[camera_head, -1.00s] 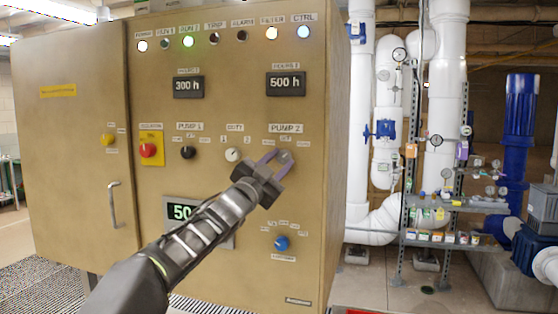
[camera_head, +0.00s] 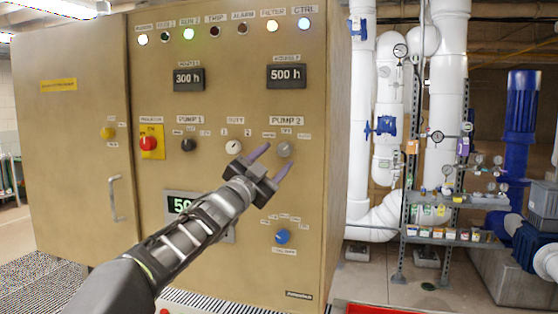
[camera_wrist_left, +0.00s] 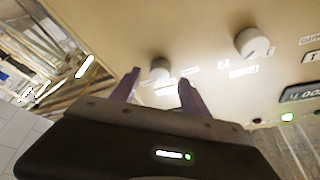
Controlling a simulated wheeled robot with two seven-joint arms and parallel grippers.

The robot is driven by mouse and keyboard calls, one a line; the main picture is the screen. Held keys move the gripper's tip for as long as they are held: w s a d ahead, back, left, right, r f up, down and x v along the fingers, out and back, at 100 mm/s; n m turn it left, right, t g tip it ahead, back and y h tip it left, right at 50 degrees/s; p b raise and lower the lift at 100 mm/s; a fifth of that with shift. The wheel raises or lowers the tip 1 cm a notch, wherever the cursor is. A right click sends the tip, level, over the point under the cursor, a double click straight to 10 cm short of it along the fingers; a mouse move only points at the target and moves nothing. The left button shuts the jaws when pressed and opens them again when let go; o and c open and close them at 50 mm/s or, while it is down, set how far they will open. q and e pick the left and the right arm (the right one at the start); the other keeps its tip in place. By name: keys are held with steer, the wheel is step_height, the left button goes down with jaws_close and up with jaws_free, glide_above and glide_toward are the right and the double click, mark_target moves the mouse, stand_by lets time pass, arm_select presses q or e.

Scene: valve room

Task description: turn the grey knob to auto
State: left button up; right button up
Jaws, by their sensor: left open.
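The grey knob (camera_head: 285,149) is on the cabinet panel under the "PUMP 2" label, with small position labels above it. Its pointer direction is too small to read. My left gripper (camera_head: 278,156) is open and empty, just below and left of the knob in the head view. In the left wrist view, the grey knob (camera_wrist_left: 159,68) shows between the two spread fingertips (camera_wrist_left: 160,78), with no visible contact. My right gripper is not in view.
The white duty knob (camera_head: 233,147) is close on the left, and the black pump 1 knob (camera_head: 188,145) further left. A blue knob (camera_head: 282,237) is below. A red isolator switch (camera_head: 148,144) is at the left. Pipes and a shelf (camera_head: 455,203) stand right of the cabinet.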

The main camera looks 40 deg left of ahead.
arm_select(q)
steer(key=b+v, duration=0.1)
steer(key=v, duration=0.4)
stand_by(0.5)
